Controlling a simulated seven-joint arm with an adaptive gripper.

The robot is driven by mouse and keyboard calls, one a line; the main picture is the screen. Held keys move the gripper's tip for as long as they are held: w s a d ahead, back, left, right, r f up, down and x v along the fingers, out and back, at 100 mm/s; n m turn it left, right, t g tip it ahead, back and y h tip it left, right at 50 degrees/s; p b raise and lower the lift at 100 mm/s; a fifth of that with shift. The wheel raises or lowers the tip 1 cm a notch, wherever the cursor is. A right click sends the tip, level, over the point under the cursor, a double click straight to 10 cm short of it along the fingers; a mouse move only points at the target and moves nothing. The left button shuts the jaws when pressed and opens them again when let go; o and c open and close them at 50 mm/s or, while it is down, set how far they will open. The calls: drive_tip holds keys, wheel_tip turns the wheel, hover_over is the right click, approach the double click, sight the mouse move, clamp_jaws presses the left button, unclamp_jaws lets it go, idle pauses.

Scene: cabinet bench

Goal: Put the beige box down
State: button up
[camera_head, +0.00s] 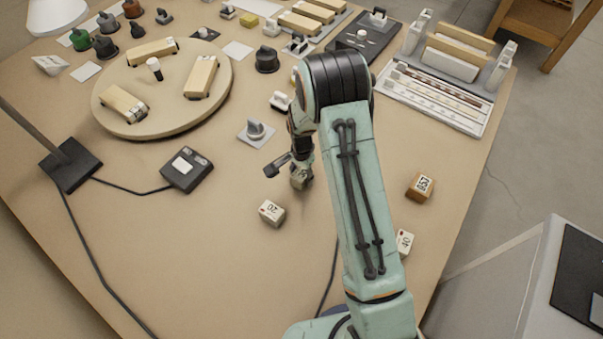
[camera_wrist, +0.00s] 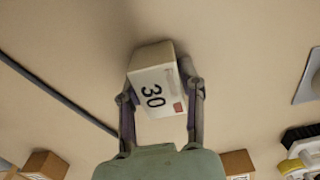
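A beige box (camera_wrist: 152,92) marked "30", with a small red patch, sits between my two fingers in the wrist view. My gripper (camera_wrist: 160,105) appears shut on its opposite sides. In the head view my gripper (camera_head: 300,172) points down over the middle of the table, with the beige box (camera_head: 300,182) small and partly hidden at its tips. I cannot tell whether the box touches the table.
A numbered white block (camera_head: 271,212) lies close by at the lower left. A grey knob plate (camera_head: 256,132) is left of my gripper. A brown box (camera_head: 420,187) and a "40" block (camera_head: 404,242) lie right. Bare table (camera_head: 345,225) shows nearby.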

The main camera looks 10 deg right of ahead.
sight(301, 173)
drive_tip(key=shift+o, duration=1.2)
wheel_tip(301, 173, up, 12)
drive_tip(key=s+r+n, duration=0.4)
drive_tip(key=s+r, duration=0.6)
drive_tip(key=s, duration=0.1)
drive_tip(key=s+r+n, duration=0.2)
drive_tip(key=s+n, duration=0.4)
drive_tip(key=s, duration=0.9)
drive_tip(key=shift+s+r+y, duration=0.3)
drive_tip(key=shift+s+y, duration=0.05)
drive_tip(key=shift+y, duration=0.05)
drive_tip(key=shift+d, duration=0.1)
